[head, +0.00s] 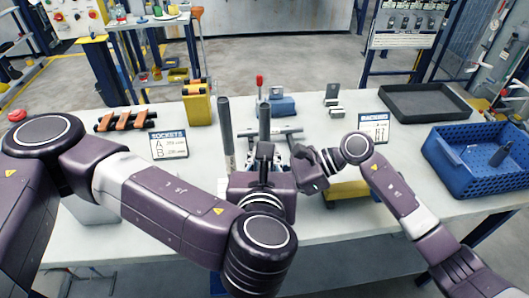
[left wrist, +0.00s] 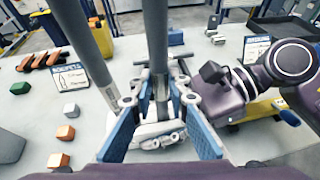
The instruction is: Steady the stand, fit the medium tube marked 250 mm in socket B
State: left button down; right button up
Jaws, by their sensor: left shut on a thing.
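A dark grey tube (head: 264,122) stands upright between the fingers of my left gripper (head: 265,155). In the left wrist view the same tube (left wrist: 157,45) runs down between the blue finger pads of the left gripper (left wrist: 160,105), which is shut on it. Its lower end is hidden, so I cannot tell whether it is in a socket. A taller grey tube (head: 226,130), with small print low down, stands upright to its left. The stand's grey crossbar (head: 284,132) shows behind; the grippers hide much of the rest. My right gripper (head: 311,165) is close beside the stand; its fingertips are unclear.
The sockets sign (head: 169,145) and orange-brown clamps (head: 127,119) are at left. A yellow bin (head: 197,106) and blue block (head: 282,107) lie behind. A racked sign (head: 374,126), black tray (head: 421,101) and blue crate (head: 470,170) are at right.

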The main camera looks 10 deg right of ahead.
aim_at(264, 128)
pick_arm(q)
jog(key=shift+f, duration=1.45)
jog(key=c, duration=1.8)
grip_release()
jog(key=shift+o, duration=0.2)
notch_tip(264, 128, up, 10)
jog(key=shift+f, duration=0.1)
pick_arm(e)
jog(key=o, duration=1.4)
jog(key=shift+o, duration=0.2)
